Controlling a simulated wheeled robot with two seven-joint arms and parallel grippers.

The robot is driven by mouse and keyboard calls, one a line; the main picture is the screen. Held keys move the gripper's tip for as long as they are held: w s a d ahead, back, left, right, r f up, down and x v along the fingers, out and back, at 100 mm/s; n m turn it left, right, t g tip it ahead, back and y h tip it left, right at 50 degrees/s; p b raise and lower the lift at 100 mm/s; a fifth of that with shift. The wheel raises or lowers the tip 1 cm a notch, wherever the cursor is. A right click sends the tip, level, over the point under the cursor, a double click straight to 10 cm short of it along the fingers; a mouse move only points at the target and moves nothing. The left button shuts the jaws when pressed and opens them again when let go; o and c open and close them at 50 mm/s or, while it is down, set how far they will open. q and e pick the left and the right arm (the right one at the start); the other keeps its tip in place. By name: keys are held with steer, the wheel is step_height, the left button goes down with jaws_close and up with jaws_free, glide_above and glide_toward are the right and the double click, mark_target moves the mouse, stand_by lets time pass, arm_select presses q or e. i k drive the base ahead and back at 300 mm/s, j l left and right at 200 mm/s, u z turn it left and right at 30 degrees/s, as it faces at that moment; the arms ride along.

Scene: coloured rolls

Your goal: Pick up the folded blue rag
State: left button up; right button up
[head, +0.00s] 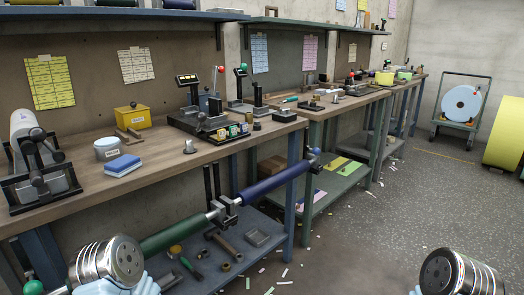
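The folded blue rag (122,166) lies flat on the wooden workbench (75,192) at the left, near its front edge. It is a small light-blue stack with a darker blue lower layer. What I take for my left gripper (106,263) is a ribbed metal end at the bottom left, below and in front of the rag and apart from it. A similar metal end, my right gripper (456,274), is at the bottom right, far from the rag. No fingertips show clearly on either, so I cannot tell their opening.
A round grey-white tub (108,148) stands just behind the rag. A black stand with a pale roll (27,140) is left of it, and a yellow box (133,116) is behind. A green-and-blue roller bar (275,188) runs along the bench front.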

mark_target(123, 165)
steer(key=l+u, duration=0.1)
steer(key=u, duration=0.6)
steer(key=l+u, duration=0.1)
steer(key=u, duration=0.3)
steer(key=k, duration=0.05)
